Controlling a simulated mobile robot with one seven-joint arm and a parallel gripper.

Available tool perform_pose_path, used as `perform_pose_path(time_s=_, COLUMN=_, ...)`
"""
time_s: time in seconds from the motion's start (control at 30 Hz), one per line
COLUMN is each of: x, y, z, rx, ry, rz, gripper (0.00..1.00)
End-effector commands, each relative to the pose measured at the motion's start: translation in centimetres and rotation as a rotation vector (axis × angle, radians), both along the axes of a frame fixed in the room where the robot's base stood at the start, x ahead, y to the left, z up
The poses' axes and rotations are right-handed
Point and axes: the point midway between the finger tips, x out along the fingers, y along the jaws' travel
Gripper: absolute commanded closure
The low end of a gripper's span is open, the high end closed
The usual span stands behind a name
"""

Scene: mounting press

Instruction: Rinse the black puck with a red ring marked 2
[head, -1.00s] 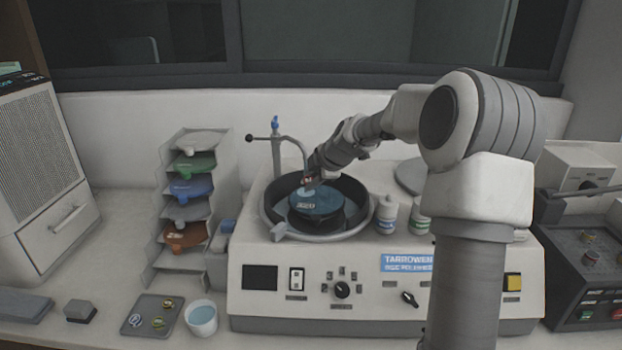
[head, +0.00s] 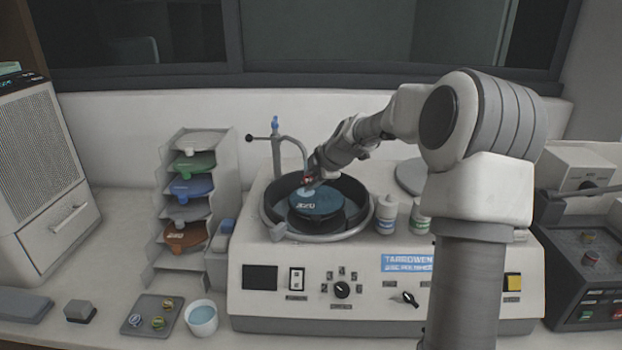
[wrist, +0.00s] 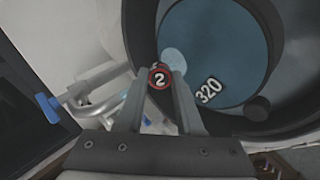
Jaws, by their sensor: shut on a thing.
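The black puck with a red ring marked 2 (wrist: 160,79) is between the fingertips of my gripper (wrist: 161,88), which is shut on it. In the wrist view it is above the blue disc marked 320 (wrist: 220,55), near a pale wet-looking patch (wrist: 174,60) on the disc. I cannot tell whether it touches the disc. In the head view my gripper (head: 309,181) is over the left back part of the bowl (head: 352,226). The tap (head: 277,150) stands at the bowl's back left with its spout curving toward my gripper.
A beaker of water (head: 201,318) and a tray (head: 139,323) with several small pucks stand at the front left. A rack of coloured discs (head: 160,246) is left of the machine. Two bottles (head: 387,214) stand right of the bowl.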

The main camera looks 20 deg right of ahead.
Motion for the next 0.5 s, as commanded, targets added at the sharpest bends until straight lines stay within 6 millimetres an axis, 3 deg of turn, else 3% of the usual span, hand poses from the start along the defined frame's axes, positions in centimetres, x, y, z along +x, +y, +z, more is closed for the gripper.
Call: perform_pose_path(time_s=0.5, x=-3.2, y=-0.5, z=0.3, rx=-0.001, ry=-0.003, rz=-0.003, gripper=1.0)
